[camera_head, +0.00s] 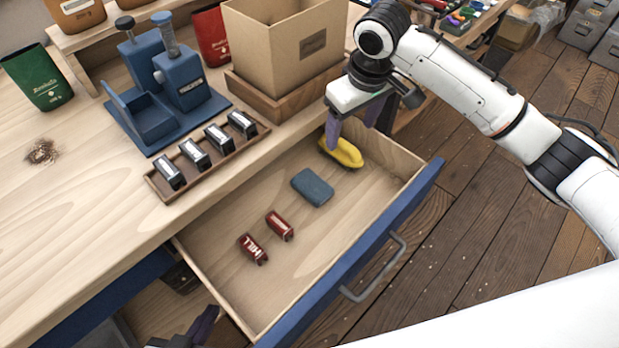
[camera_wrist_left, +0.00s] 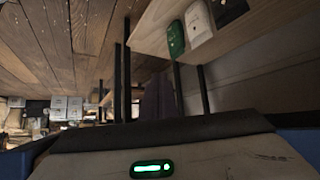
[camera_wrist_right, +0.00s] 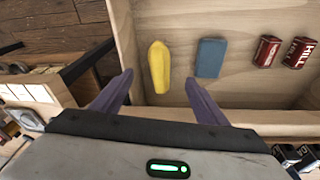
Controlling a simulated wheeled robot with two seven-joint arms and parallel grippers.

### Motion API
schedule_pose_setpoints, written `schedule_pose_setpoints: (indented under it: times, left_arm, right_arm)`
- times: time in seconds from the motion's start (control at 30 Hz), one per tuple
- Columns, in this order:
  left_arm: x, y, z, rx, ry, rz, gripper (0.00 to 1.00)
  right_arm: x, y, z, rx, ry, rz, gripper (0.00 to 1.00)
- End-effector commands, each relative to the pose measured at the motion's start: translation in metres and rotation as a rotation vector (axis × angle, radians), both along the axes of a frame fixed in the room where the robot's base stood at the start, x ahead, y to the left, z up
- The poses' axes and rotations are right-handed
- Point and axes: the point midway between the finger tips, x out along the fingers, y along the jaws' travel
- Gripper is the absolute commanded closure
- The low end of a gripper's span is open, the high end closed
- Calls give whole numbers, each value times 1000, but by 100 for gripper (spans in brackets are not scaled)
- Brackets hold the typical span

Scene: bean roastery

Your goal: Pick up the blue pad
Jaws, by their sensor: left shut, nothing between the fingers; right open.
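The blue pad (camera_head: 312,187) lies flat in the open wooden drawer (camera_head: 335,230), between a yellow object and two red blocks. It also shows in the right wrist view (camera_wrist_right: 210,58), to the right of the yellow object. My right gripper (camera_head: 352,125) is open and empty above the drawer's far end, near the yellow object and apart from the pad. In the right wrist view its fingers (camera_wrist_right: 158,85) point toward the drawer. My left gripper (camera_head: 203,328) is shut and empty at the bottom edge of the head view, low beside the drawer's near end.
The yellow object (camera_head: 341,152) and red blocks (camera_head: 279,226) (camera_head: 252,248) share the drawer. The drawer's blue front (camera_head: 350,262) has a metal handle (camera_head: 375,270). A cardboard box (camera_head: 285,45), a blue device (camera_head: 180,75) and a rack (camera_head: 160,188) of small blocks stand on the counter.

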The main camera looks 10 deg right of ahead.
Motion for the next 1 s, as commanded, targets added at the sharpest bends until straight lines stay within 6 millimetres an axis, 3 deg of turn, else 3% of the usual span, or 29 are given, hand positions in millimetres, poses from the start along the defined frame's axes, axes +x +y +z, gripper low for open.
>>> schedule_pose_setpoints:
  times: [0.03, 0.1, 0.23, 0.5, 0.77, 1.0]
  left_arm:
    - [0, 0, 1, -8, 23, 34, 100]
    - [-1, 2, -1, -12, 54, 75, 100]
    - [-3, 4, -5, -19, 90, 119, 100]
    - [-4, 4, -9, -17, 98, 126, 100]
    - [-3, 3, -9, -16, 96, 124, 100]
    - [-3, 2, -12, -16, 96, 122, 100]
  right_arm:
    - [-11, 26, 5, 2, 48, 50, 33]
    - [-29, 51, 4, -4, 114, 103, 33]
    - [-50, 75, 2, -19, 191, 158, 33]
    - [-57, 80, -37, -25, 215, 169, 33]
    - [-56, 82, -58, -24, 212, 170, 33]
    - [-55, 88, -94, -24, 212, 170, 33]
